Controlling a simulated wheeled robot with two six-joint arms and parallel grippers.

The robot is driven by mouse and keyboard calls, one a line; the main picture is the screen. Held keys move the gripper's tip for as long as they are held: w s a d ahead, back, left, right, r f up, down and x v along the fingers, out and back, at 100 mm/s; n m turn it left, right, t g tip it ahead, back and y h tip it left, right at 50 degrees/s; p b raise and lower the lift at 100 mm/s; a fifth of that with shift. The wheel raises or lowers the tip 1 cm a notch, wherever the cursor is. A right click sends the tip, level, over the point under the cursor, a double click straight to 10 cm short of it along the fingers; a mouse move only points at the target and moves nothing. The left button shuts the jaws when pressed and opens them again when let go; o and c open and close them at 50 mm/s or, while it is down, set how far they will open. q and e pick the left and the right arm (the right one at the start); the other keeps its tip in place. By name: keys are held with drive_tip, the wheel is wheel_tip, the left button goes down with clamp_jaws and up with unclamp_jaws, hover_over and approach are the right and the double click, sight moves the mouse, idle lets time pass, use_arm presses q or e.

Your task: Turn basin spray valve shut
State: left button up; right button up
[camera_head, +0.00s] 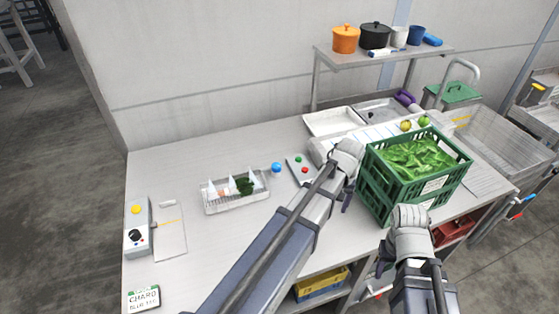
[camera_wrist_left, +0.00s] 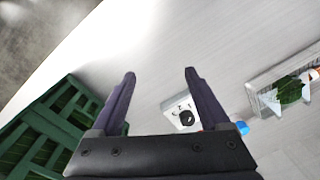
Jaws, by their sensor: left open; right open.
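At the far right, by the steel basin (camera_head: 500,145), a small fitting with a blue handle (camera_head: 528,199) and a red handle (camera_head: 516,213) sits low on the basin's side. Which is the spray valve, and how far it is turned, I cannot tell. My right gripper (camera_head: 383,262) is open in front of the green crate, left of the fitting and apart from it; its fingers are partly hidden. My left gripper (camera_head: 347,195) is open and empty beside the crate's left side. Its two spread fingers show clearly in the left wrist view (camera_wrist_left: 160,78).
The green crate (camera_head: 398,196) of leafy greens stands on the table's right part, also in the left wrist view (camera_wrist_left: 45,130). The table's middle front is clear.

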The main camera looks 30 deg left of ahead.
use_arm(q)
drive_tip(key=w+a+n, duration=0.4)
drive_tip(key=w+a, duration=0.2)
drive_tip(key=a, duration=0.3)
drive_tip(key=w+a+n, duration=0.4)
drive_tip(key=w+a, duration=0.2)
drive_tip(key=a, duration=0.3)
drive_tip(key=n, duration=0.5)
hover_over(276, 165)
drive_tip(key=shift+r+h, duration=0.25)
drive_tip(key=shift+h, duration=0.05)
wheel_tip(276, 165, down, 8)
drive_tip(key=b, duration=0.7)
drive_tip(key=shift+b, duration=0.3)
drive_tip(key=shift+r, duration=0.1)
clamp_jaws()
